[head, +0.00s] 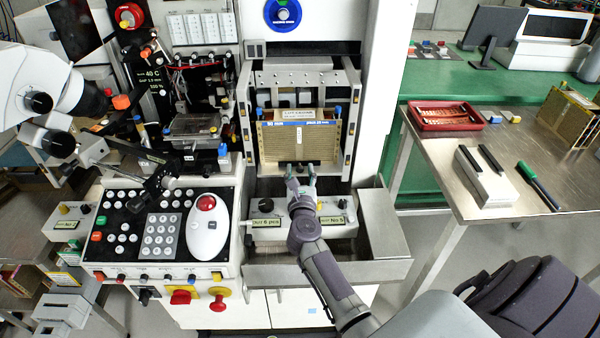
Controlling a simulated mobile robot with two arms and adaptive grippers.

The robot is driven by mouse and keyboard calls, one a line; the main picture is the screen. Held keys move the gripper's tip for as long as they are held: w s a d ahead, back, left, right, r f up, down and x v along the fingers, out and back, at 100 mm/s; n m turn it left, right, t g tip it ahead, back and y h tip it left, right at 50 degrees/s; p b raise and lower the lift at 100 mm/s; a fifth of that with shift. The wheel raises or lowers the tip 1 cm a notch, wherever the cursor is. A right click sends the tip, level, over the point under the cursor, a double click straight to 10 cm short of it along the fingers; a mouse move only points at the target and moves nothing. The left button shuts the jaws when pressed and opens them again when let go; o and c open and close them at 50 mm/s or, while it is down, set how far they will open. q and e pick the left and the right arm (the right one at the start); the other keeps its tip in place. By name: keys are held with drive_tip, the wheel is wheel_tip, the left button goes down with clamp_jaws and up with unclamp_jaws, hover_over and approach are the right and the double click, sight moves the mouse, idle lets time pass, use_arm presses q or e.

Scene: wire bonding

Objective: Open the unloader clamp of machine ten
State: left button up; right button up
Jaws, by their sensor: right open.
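The machine's unloader (345,95) is the metal frame in the middle of the head view. A gold slotted magazine (275,145) with a blue-and-white label strip stands upright in it. My right gripper (300,172) is at the lower front of the magazine, pointing away from me, with its fingers apart and nothing seen between them. I cannot tell whether it touches the magazine or the unloader. The clamp itself is hard to make out; small blue and yellow knobs show beside the magazine's top corners. My left gripper is not in view.
A control panel (120,260) with a white trackball (207,227) is left of my right arm. A steel table (440,155) on the right holds a red tray (446,127) and a green-handled tool (537,184).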

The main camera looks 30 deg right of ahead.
sight(300, 170)
drive_tip(key=shift+w+d, duration=0.1)
clamp_jaws()
drive_tip(key=v, duration=0.3)
drive_tip(key=shift+f, duration=0.1)
drive_tip(key=shift+s+a, duration=0.25)
drive_tip(key=shift+s, duration=0.1)
unclamp_jaws()
drive_tip(key=v, duration=1.2)
